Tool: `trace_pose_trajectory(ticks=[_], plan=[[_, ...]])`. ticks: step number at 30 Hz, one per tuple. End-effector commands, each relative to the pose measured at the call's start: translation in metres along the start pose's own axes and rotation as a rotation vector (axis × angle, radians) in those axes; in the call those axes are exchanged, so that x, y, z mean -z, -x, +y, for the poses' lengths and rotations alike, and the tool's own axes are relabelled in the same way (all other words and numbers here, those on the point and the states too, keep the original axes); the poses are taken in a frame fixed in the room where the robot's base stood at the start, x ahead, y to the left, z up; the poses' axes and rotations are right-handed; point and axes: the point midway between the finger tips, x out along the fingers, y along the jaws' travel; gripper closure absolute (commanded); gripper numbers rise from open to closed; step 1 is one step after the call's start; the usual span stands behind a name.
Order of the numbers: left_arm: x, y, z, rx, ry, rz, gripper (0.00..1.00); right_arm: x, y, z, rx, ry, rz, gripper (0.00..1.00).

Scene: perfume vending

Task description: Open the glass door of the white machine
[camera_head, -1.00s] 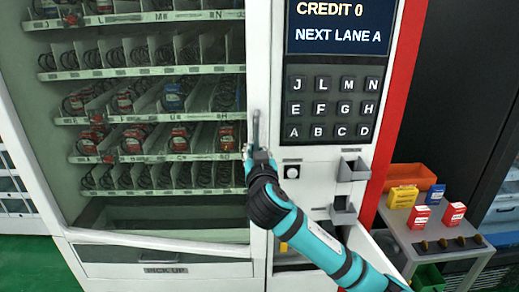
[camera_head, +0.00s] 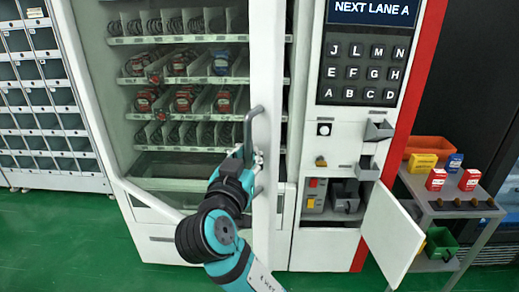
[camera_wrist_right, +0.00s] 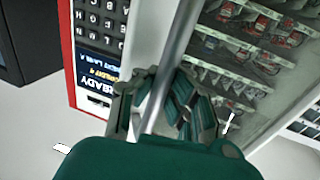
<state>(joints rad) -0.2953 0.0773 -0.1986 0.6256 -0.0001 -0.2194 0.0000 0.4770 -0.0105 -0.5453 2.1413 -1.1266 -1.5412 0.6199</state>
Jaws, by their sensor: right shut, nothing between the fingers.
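The white machine (camera_head: 340,118) fills the middle of the head view. Its glass door (camera_head: 266,205) stands ajar, swung out toward me, with shelf ends showing past its free edge. The upright grey handle (camera_head: 249,122) is on that edge. My right gripper (camera_head: 245,160) is at the handle's lower part, fingers shut. In the right wrist view the handle bar (camera_wrist_right: 180,35) crosses between the dark fingers of my gripper (camera_wrist_right: 158,82); whether they touch it is unclear. My left gripper is out of view.
A small white flap (camera_head: 393,235) hangs open at the machine's lower right, baring a compartment. A side table (camera_head: 452,205) with small boxes and an orange bin (camera_head: 430,146) stands at the right. The green floor (camera_head: 60,235) is clear at the left.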

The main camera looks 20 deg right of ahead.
Motion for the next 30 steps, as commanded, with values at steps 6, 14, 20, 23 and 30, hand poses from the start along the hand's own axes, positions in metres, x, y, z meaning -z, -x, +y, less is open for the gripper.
trace_pose_trajectory(ticks=[6, 14, 20, 23, 30], plan=[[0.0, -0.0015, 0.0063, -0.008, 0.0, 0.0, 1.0, -0.0025, 0.0088, -0.0023, -0.006, 0.002, -0.006, 1.0], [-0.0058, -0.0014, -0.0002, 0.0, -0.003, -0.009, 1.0, -0.0028, 0.009, -0.0022, -0.007, 0.002, -0.006, 1.0], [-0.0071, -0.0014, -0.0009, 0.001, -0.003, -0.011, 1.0, -0.0028, 0.0089, -0.0025, -0.005, 0.002, -0.006, 0.83], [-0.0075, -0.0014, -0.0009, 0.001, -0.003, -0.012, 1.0, -0.0024, 0.009, -0.0029, -0.004, 0.001, -0.005, 0.7], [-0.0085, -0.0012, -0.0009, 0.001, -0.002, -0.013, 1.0, -0.0018, 0.0092, -0.0035, -0.001, 0.0, -0.004, 0.62]])
